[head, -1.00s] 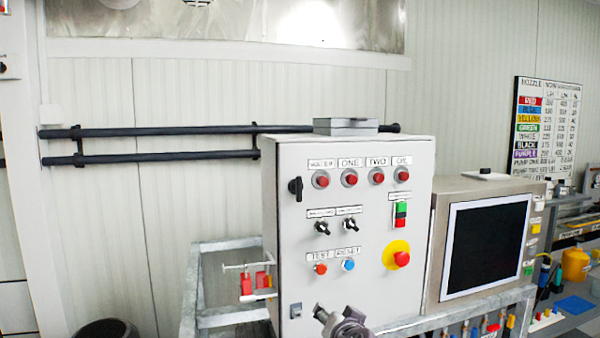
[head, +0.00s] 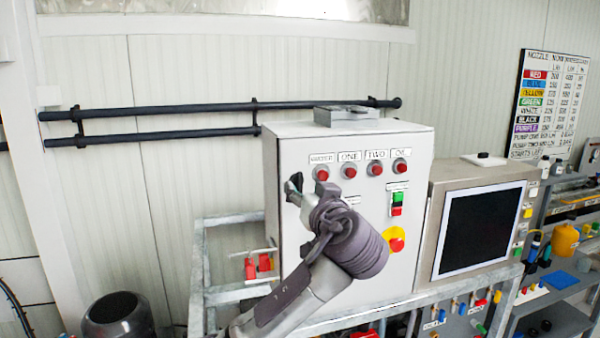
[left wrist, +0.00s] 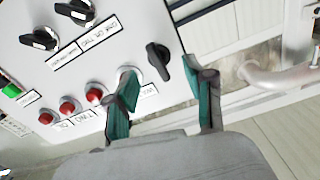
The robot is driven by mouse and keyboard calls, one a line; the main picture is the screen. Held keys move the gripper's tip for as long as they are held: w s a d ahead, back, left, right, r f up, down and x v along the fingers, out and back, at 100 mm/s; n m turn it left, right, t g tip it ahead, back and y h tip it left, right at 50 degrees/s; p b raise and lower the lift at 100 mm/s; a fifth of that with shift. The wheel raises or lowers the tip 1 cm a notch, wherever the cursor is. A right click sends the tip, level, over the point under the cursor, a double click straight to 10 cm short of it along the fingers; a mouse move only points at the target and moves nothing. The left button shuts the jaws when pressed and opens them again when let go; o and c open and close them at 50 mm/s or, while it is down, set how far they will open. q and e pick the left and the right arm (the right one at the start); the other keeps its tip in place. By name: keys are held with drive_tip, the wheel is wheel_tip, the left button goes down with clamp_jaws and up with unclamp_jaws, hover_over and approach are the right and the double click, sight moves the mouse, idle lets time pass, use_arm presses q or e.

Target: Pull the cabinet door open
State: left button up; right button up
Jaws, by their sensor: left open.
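The grey control cabinet (head: 282,245) stands in the middle of the head view, with its front door (head: 419,165) closed. A black turn handle sits at the door's upper left. In the head view my left gripper (head: 297,190) is in front of it and partly hides it. In the left wrist view the black handle (left wrist: 158,62) shows whole, near the door's edge. My left gripper (left wrist: 167,88) is open, its two green-padded fingers either side of the handle in the picture. I cannot tell whether they touch the door.
A dark-screened monitor box (head: 482,238) stands right of the cabinet. Red padlocks (head: 257,267) hang on the metal frame (head: 198,270) to its left. A dark round bin (head: 118,318) is at the lower left. Dark pipes (head: 180,112) run along the wall behind.

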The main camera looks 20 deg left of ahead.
sight(301, 185)
use_arm(q)
drive_tip(key=shift+p+x, duration=0.75)
drive_tip(key=shift+x, duration=1.45)
drive_tip(key=shift+c, duration=0.3)
drive_tip(key=shift+s+d, duration=0.1)
clamp_jaws()
